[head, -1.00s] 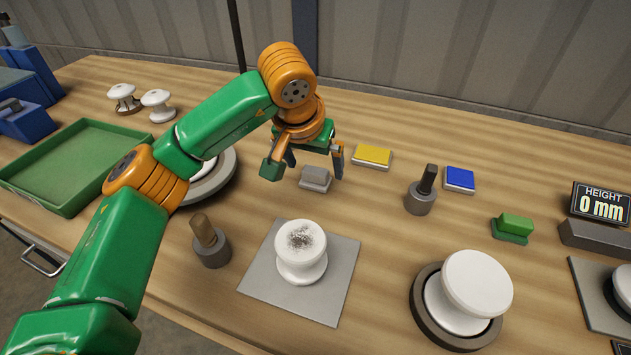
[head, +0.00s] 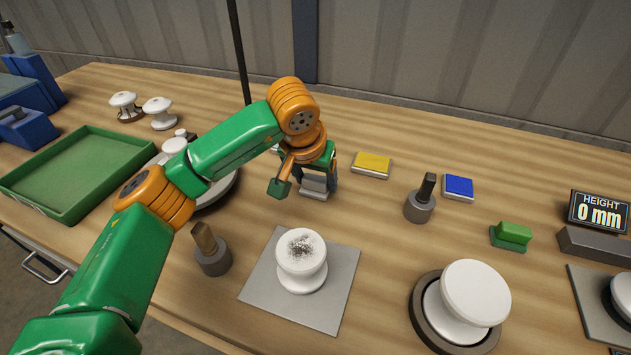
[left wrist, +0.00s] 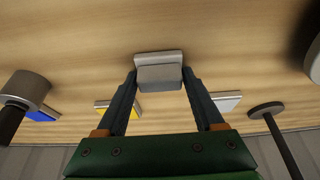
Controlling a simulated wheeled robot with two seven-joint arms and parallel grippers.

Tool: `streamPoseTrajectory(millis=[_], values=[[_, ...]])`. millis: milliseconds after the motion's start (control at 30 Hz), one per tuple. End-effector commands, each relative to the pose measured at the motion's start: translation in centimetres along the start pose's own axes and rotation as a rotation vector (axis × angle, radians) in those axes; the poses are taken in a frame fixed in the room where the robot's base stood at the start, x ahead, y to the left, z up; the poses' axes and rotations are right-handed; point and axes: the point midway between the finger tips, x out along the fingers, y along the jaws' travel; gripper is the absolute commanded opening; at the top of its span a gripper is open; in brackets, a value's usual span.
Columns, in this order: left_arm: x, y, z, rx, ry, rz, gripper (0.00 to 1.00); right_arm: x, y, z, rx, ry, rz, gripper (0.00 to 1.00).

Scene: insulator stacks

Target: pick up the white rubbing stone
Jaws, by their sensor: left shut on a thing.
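My left gripper (head: 317,188) is lowered at the back middle of the table, with its fingers shut on a small grey block (left wrist: 159,73). In the left wrist view the block sits between both fingertips, with a paler edge along its far side. I cannot tell whether it still touches the table. A white, flat block (left wrist: 226,101) shows beyond the right finger in the left wrist view, apart from the gripper. In the head view it is mostly hidden behind my left arm. My right gripper is not in view.
A yellow block (head: 371,165), a blue block (head: 458,187) and a green block (head: 512,235) lie to the right. A dark-handled tool (head: 421,200) stands among them. A white insulator (head: 301,262) stands on a grey plate (head: 262,290) in front. A green tray (head: 80,170) is at left.

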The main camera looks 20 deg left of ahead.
Motion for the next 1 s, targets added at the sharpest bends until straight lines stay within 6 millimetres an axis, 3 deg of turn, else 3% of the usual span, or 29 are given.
streamPoseTrajectory(millis=[133,233,433,600,800,1000], values=[[-1.1,0.0,-0.6,-0.001,0.005,0.0,0.05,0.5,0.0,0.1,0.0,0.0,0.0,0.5],[-3.4,0.3,-1.2,0.002,0.008,0.002,0.05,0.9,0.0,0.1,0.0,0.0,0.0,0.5],[-10.2,2.7,0.5,0.005,0.01,0.0,0.05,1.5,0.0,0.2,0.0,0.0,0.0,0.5],[-13.9,5.2,3.8,0.006,0.009,-0.003,0.05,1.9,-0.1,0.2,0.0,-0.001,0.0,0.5],[-16.2,6.8,5.9,0.002,0.003,-0.001,0.05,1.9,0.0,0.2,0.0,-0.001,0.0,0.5],[-16.6,7.0,6.3,0.0,0.001,-0.001,0.05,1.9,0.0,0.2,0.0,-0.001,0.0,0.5]])
